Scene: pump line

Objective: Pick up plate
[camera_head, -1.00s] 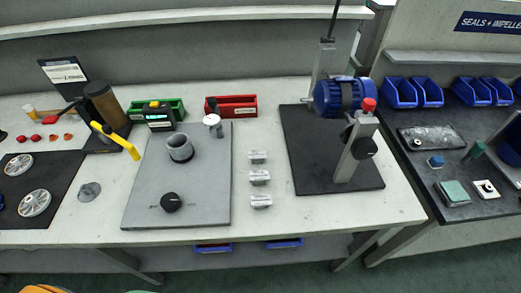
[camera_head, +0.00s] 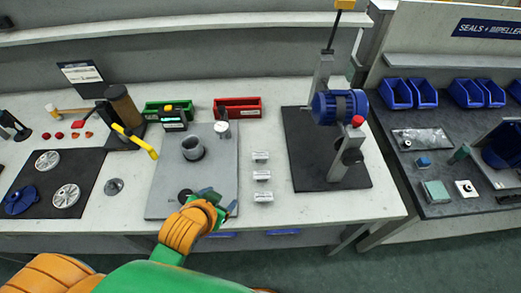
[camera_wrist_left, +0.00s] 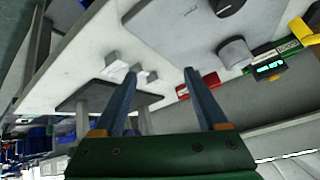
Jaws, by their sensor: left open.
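I cannot tell which flat piece the task calls the plate. My left gripper (camera_head: 220,201) is open and empty over the grey plate's front right corner, hiding part of it. In the left wrist view its two fingers (camera_wrist_left: 161,75) are spread apart, with the grey plate (camera_wrist_left: 183,33) beyond them. My right gripper is not in view.
Three small pale blocks (camera_head: 262,176) stand right of the grey plate. A red bin (camera_head: 237,107) and a green bin (camera_head: 152,112) are behind. Wheels lie on a black mat (camera_head: 90,190) at left.

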